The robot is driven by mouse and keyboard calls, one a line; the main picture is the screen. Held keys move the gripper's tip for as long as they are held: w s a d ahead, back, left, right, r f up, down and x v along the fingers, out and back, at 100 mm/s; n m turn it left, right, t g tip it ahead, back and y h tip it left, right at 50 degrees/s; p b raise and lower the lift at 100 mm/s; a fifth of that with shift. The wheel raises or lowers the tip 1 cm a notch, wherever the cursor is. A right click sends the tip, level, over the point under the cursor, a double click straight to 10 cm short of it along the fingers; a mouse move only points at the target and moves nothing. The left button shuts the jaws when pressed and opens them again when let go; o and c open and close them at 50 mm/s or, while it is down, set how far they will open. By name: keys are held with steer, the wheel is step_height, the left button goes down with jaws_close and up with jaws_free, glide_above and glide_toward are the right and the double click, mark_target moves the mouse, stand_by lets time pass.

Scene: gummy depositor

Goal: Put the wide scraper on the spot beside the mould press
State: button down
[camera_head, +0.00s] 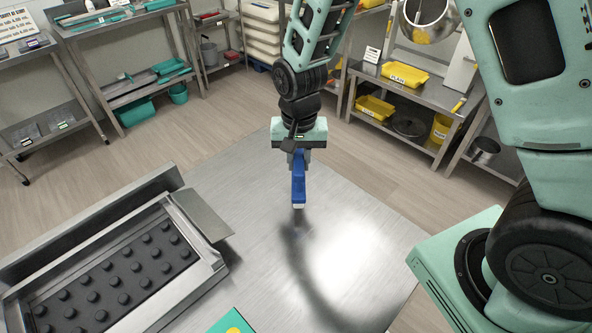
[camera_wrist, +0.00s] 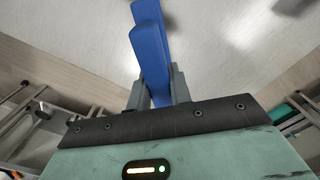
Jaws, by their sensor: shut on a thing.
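The blue wide scraper (camera_head: 298,186) hangs from my gripper (camera_head: 298,155), above the steel tabletop (camera_head: 345,240). It shows narrow, with a pale lower tip. In the wrist view the blue scraper (camera_wrist: 152,55) sits between both fingers of my gripper (camera_wrist: 156,90), which is shut on it. A metal frame holding a black studded mould, apparently the mould press (camera_head: 205,215), is at the lower left, apart from the scraper. No marked spot can be told for certain on the bare steel.
Bare steel lies under and right of my gripper. Shelves with teal trays (camera_head: 160,78) stand back left; a rack with yellow bins (camera_head: 404,75) stands back right.

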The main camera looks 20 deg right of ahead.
steer(key=shift+f+p, duration=0.3)
steer(key=shift+f, duration=1.55)
steer(key=shift+f, duration=0.15)
steer(key=c, duration=1.3)
jaws_free()
